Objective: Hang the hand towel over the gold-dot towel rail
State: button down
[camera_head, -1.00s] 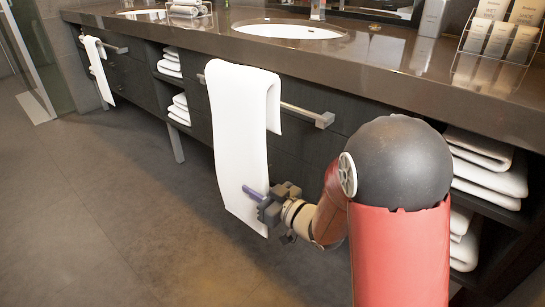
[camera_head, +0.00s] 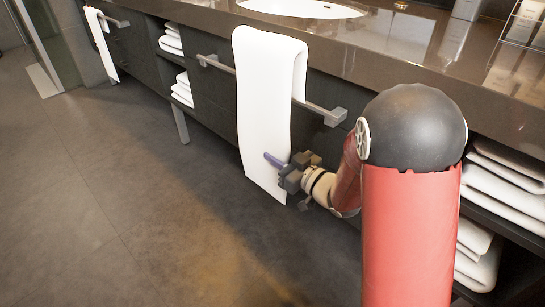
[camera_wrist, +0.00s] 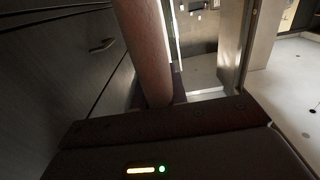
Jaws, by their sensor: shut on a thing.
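The white hand towel (camera_head: 264,100) hangs over the nearer metal towel rail (camera_head: 316,107) on the dark vanity front. Its long front part reaches well below the rail, and a shorter part shows behind. My gripper (camera_head: 279,164) is at the towel's right edge, near its lower end. One bluish finger lies across the front of the towel, and the jaws are shut on it. The other finger is hidden. I see no gold dot on this rail.
Another white towel (camera_head: 101,42) hangs on a rail at the far left. The stone countertop (camera_head: 400,52) with a basin (camera_head: 300,8) juts out above the rail. Folded towels (camera_head: 505,185) fill open shelves at the right. The floor (camera_head: 130,200) at left is clear.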

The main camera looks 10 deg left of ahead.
jog(key=shift+w+d+p, duration=0.95)
jog(key=shift+w+d, duration=1.15)
jog(key=shift+w, duration=0.6)
notch_tip(320, 180, down, 14)
jog(key=b, duration=1.3)
jog(key=c, duration=1.3)
grip_release()
jog(key=shift+s, duration=0.1)
